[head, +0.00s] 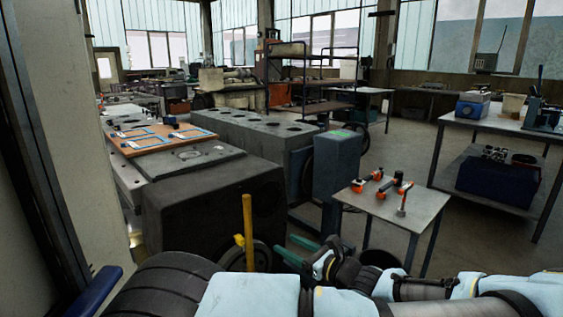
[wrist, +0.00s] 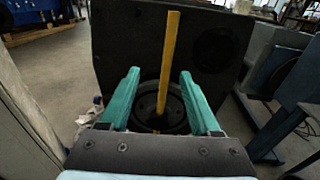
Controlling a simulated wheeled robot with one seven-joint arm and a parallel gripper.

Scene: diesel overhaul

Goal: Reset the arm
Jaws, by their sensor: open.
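My gripper (head: 286,244) is low in the head view, with its two green fingers spread apart and nothing between them. In the wrist view my gripper (wrist: 160,73) points at a dark engine block (wrist: 112,42). A yellow upright bar (head: 248,228) stands in front of the block (head: 200,205), left of my fingertips and apart from them in the head view. In the wrist view the yellow bar (wrist: 168,55) appears between the fingers but lies beyond them. A dark round wheel (wrist: 178,108) is behind the bar. My arm stretches in from the lower right.
A small grey table (head: 412,212) with several orange-and-black tools stands right of my gripper. A blue-grey cabinet (head: 338,165) is behind it. An orange board (head: 150,148) with blue outlined parts lies on the left. A workbench (head: 480,115) stands far right. Open floor lies between.

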